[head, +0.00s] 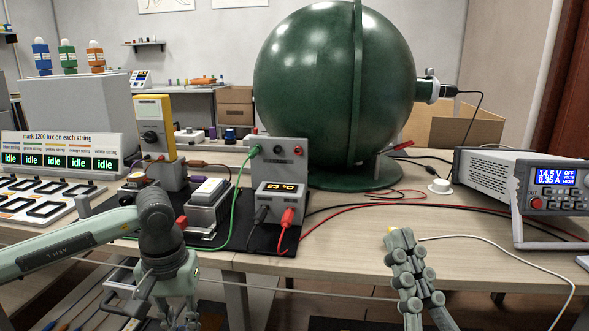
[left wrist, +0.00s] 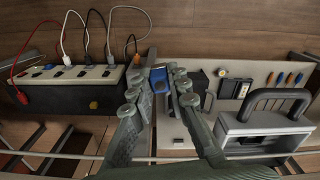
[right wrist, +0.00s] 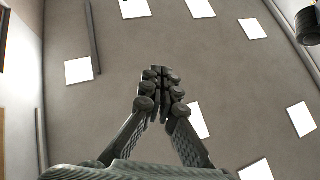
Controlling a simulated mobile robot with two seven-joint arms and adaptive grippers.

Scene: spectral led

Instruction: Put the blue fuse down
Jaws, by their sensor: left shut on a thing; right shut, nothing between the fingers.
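The blue fuse (left wrist: 158,77) shows in the left wrist view as a small blue block between my left fingertips (left wrist: 158,84). My left gripper is shut on it, above a gap between a socket strip and a pale tray. In the head view my left gripper (head: 178,318) points down at the table's front edge, at the bottom of the picture, and I cannot make out the fuse there. My right gripper (head: 399,236) is shut and empty in front of the table edge, fingers up. In the right wrist view its fingertips (right wrist: 160,72) meet.
The socket strip (left wrist: 75,73) with several cables lies left in the left wrist view. A grey toolbox (left wrist: 235,128) with a dark handle is at right. On the table stand a green sphere (head: 310,85), a power supply (head: 490,178) and a lux panel (head: 60,142).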

